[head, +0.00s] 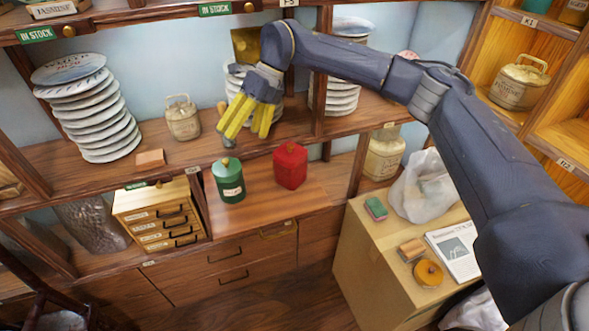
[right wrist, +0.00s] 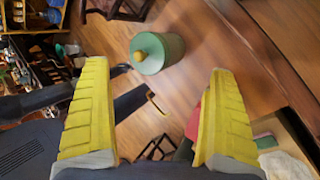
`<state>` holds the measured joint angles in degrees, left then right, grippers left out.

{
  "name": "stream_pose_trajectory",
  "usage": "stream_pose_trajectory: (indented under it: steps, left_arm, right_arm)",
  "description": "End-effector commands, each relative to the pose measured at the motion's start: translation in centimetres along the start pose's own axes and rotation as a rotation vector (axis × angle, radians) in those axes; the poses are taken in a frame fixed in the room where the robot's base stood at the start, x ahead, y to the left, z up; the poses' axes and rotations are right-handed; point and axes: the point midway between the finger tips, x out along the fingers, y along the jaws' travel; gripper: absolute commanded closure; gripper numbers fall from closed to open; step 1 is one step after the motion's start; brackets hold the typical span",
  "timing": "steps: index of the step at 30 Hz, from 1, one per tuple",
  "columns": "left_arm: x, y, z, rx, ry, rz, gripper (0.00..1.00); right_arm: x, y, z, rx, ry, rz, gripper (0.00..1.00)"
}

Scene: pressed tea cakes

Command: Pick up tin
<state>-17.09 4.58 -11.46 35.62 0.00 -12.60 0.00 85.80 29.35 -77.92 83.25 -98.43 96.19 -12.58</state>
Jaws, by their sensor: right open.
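A green lidded tin (head: 229,181) with a pale label stands upright on the wooden counter. A red lidded tin (head: 290,166) stands to its right, a small gap between them. My right gripper (head: 246,130) has yellow fingers, spread open and empty, pointing down above and behind the two tins, touching neither. In the right wrist view the green tin (right wrist: 160,54) with its yellow knob shows beyond the fingertips, between the open fingers (right wrist: 157,75). A red patch, likely the red tin, is mostly hidden by the right finger there. My left gripper is not in view.
A plate stack (head: 92,115) and a beige canister (head: 182,118) stand on the shelf behind. A small drawer box (head: 160,215) is left of the green tin. Counter front is clear.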

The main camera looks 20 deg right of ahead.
Motion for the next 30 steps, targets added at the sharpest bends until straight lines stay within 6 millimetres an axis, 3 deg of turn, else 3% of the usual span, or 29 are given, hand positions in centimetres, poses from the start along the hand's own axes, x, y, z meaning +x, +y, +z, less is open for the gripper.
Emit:
stream_pose_trajectory:
  steps: [1, 6, 15, 21, 30]
  left_arm:
    - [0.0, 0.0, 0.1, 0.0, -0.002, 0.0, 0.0]
    - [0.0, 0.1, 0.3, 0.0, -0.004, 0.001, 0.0]
    - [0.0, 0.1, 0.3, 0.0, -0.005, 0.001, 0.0]
    - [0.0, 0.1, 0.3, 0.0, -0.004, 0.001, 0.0]
    - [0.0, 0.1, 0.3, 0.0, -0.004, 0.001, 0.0]
  right_arm:
    - [-1.9, -0.1, -0.7, -0.013, 0.025, -0.07, 0.07]
    - [-6.5, -0.8, -3.2, -0.016, 0.102, -0.266, 0.07]
    - [-12.4, -1.5, -6.4, 0.022, 0.168, -0.486, 0.07]
    - [-12.9, -2.0, -7.2, 0.035, 0.181, -0.527, 0.07]
    - [-8.6, -4.5, -8.1, 0.036, 0.182, -0.526, 0.07]
